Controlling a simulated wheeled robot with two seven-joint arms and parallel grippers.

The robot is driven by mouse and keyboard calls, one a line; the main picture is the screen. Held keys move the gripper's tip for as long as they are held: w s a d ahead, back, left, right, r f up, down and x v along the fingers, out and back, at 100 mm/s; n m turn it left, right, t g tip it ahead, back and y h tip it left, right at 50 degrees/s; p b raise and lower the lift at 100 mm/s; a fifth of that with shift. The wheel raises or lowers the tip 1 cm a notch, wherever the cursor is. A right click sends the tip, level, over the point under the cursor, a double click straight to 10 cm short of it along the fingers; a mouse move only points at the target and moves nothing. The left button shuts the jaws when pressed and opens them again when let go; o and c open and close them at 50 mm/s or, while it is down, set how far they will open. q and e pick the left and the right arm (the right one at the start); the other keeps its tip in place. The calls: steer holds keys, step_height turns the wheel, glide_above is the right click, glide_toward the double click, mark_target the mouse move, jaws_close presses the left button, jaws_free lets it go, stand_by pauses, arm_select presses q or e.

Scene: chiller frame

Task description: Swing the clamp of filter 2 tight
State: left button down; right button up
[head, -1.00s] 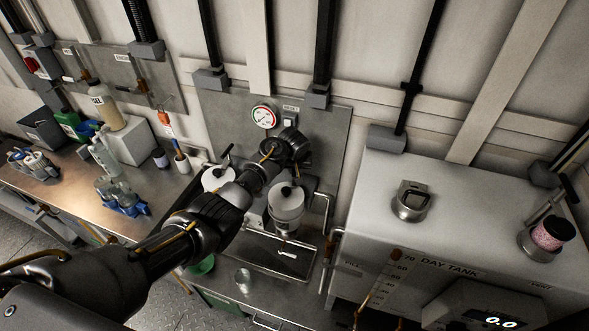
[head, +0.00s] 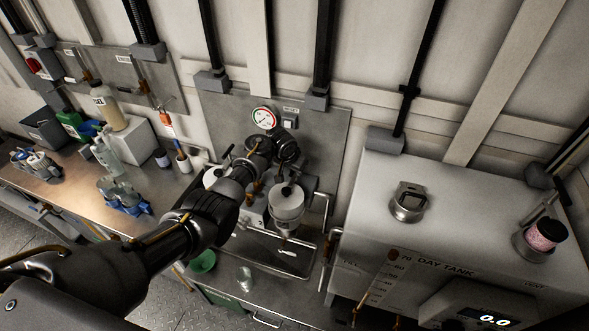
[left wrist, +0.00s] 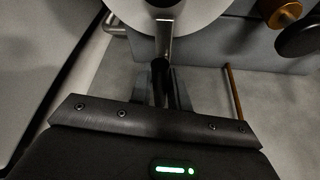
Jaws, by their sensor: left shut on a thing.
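Two white filter housings stand below the gauge panel: a left one (head: 212,178), partly behind my left arm, and a right one (head: 287,205) with a dark knob on top. In the left wrist view my left gripper (left wrist: 164,97) is shut on a dark clamp handle (left wrist: 160,72). A bright metal lever (left wrist: 165,40) runs from this handle to the round white housing (left wrist: 200,14). My right gripper is not in view.
A round gauge (head: 263,117) is on the panel behind. A drip tray (head: 280,254) lies below the filters, with a green bowl (head: 202,261) and a clear cup (head: 246,280) in front. The day tank (head: 470,215) stands close on the right.

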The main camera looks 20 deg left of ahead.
arm_select(q)
steer(key=shift+m, duration=0.4)
steer(key=c, duration=1.4)
jaws_free()
steer(key=shift+o, duration=0.2)
steer(key=shift+s+r, duration=0.1)
steer(key=shift+r, duration=0.1)
steer(key=v, duration=1)
steer(key=shift+a+r, duration=0.2)
steer(key=shift+a, duration=0.05)
